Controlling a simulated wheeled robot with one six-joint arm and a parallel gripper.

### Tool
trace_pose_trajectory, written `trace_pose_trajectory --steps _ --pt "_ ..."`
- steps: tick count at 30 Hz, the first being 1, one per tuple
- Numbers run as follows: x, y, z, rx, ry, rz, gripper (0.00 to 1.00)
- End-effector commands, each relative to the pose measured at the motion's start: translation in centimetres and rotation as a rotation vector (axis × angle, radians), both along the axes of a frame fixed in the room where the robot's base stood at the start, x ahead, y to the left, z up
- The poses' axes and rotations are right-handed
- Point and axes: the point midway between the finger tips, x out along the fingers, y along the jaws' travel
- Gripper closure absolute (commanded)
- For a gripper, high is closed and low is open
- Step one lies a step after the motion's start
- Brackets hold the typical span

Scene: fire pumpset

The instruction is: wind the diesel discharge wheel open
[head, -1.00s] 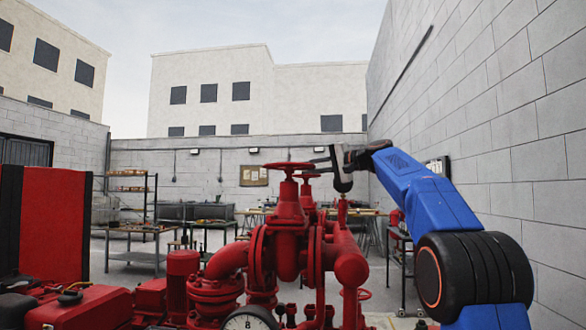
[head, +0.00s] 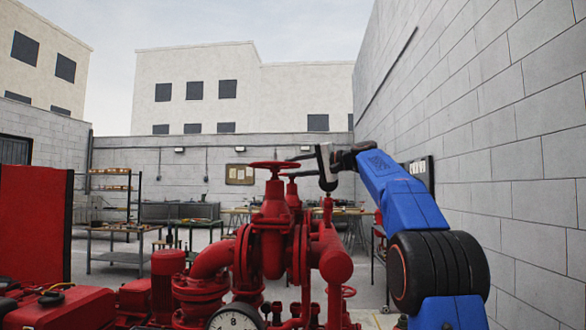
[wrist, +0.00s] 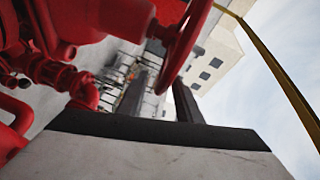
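A red handwheel (head: 274,165) lies level on top of a tall red valve (head: 274,225) in the head view. A second red wheel (head: 292,175) shows just behind it, partly hidden. I cannot tell by any label which is the diesel discharge wheel. My gripper (head: 290,166) reaches in from the right, its two fingers pointing left, spread apart and beside the front wheel's right edge. Nothing is seen gripped; contact is unclear.
Red pipework (head: 325,250) and a white-faced gauge (head: 235,318) stand below the wheels. A grey block wall (head: 500,150) runs along the right, near my arm. A red panel (head: 35,220) is at left. Shelves (head: 110,190) and tables stand farther back.

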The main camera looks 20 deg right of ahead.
Motion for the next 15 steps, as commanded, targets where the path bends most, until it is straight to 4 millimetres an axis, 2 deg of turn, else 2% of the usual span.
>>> trace_pose_trajectory --steps 7,15 --pt "-0.9 -0.9 0.2 0.0 -0.001 -0.003 0.68" --pt "-4.6 -4.1 0.7 0.0 0.0 -0.004 0.68"
